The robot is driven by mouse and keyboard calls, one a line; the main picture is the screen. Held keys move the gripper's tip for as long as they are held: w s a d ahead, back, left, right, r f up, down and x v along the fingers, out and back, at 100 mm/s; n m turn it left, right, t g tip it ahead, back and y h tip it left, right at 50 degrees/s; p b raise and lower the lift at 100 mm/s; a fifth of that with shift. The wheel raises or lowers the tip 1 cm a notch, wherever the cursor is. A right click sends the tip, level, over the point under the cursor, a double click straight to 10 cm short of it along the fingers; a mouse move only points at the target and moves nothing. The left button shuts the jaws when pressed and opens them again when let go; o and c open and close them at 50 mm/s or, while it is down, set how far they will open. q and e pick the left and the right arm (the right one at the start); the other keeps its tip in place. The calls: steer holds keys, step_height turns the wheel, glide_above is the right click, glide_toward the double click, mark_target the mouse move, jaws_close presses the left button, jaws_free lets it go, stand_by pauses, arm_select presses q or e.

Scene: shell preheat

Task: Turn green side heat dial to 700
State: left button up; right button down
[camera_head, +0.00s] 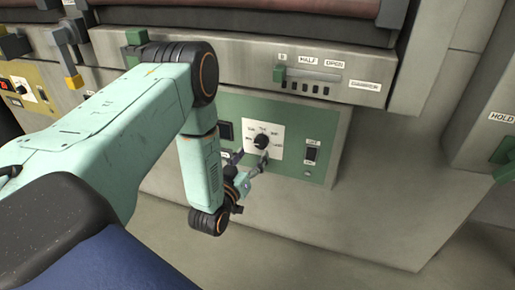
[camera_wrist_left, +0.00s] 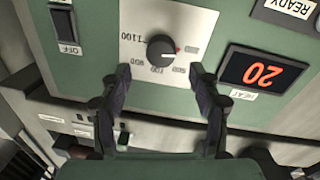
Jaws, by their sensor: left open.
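The heat dial (camera_head: 262,141) is a round black knob on a white scale plate, set in the green panel (camera_head: 240,108). In the left wrist view the dial (camera_wrist_left: 160,48) has a red mark at its right side, beside a label too blurred to read. The 1100 label is on the left of the plate. My left gripper (camera_head: 252,158) is open in front of the dial. In the left wrist view its two fingertips (camera_wrist_left: 160,74) are spread to either side, just below the knob, and appear apart from it. My right gripper is not in view.
A display (camera_wrist_left: 262,74) with red digits that look like 20 sits beside the dial. A switch (camera_head: 311,152) is on its other side. Above is a green slider handle (camera_head: 279,74) on the damper scale. Open floor lies in front of the panel.

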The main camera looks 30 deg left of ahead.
mark_target(260, 145)
arm_select(q)
steer(key=w, duration=0.2)
steer(key=w+b, duration=0.1)
steer(key=w, duration=0.1)
steer(key=shift+a+f, duration=0.25)
steer(key=shift+a, duration=0.15)
steer(key=shift+w+r, duration=0.15)
steer(key=shift+w, duration=0.35)
steer(key=shift+a, duration=0.1)
steer(key=c, duration=1.2)
